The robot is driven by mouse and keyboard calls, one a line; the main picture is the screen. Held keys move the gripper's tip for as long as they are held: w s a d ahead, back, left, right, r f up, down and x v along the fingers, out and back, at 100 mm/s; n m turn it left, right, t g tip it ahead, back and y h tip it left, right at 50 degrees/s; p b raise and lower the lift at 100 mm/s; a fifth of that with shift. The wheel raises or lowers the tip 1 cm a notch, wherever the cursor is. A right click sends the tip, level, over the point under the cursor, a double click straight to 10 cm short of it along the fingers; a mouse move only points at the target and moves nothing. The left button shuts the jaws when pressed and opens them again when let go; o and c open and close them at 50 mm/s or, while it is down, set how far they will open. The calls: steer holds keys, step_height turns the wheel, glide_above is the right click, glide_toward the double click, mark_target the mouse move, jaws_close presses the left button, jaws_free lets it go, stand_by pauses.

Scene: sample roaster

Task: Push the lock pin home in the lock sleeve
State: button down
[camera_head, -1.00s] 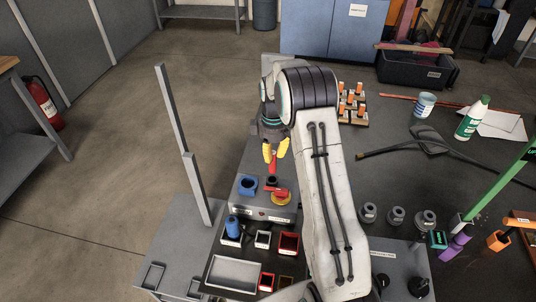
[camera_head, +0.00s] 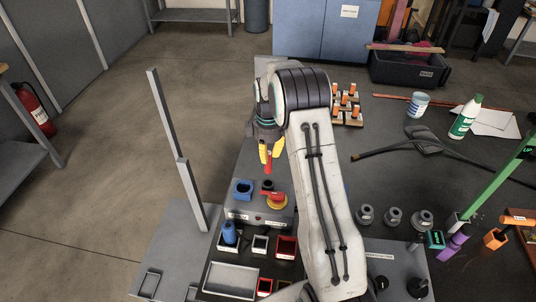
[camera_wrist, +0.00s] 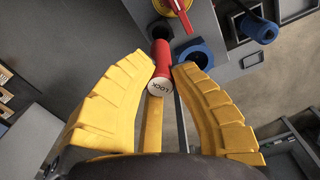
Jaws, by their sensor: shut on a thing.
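My gripper (camera_head: 269,152) is shut on the red lock pin (camera_head: 268,167), which hangs below the yellow fingers. In the wrist view the pin (camera_wrist: 161,58) shows its white end, marked LOCK, between the fingertips (camera_wrist: 168,68). The dark lock sleeve (camera_head: 267,185) stands on the grey fixture box below the pin. In the wrist view the sleeve (camera_wrist: 160,28) shows just beyond the pin's far end. I cannot tell whether the pin's tip has entered it.
A blue block with a hole (camera_head: 243,187) stands left of the sleeve. A red handle on a yellow disc (camera_head: 277,201) is close in front of it. Small bins (camera_head: 286,246) and a tray (camera_head: 231,279) lie nearer. Grey fittings (camera_head: 393,217) stand at the right.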

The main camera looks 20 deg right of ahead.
mark_target(268, 172)
steer(key=shift+f+b, duration=1.95)
steer(key=shift+f, duration=0.7)
steer(key=shift+f+b, duration=1.55)
steer(key=shift+f, duration=0.3)
steer(key=c, duration=1.1)
jaws_free()
steer(key=shift+r, duration=0.1)
step_height(268, 172, up, 12)
steer(key=shift+f, duration=0.1)
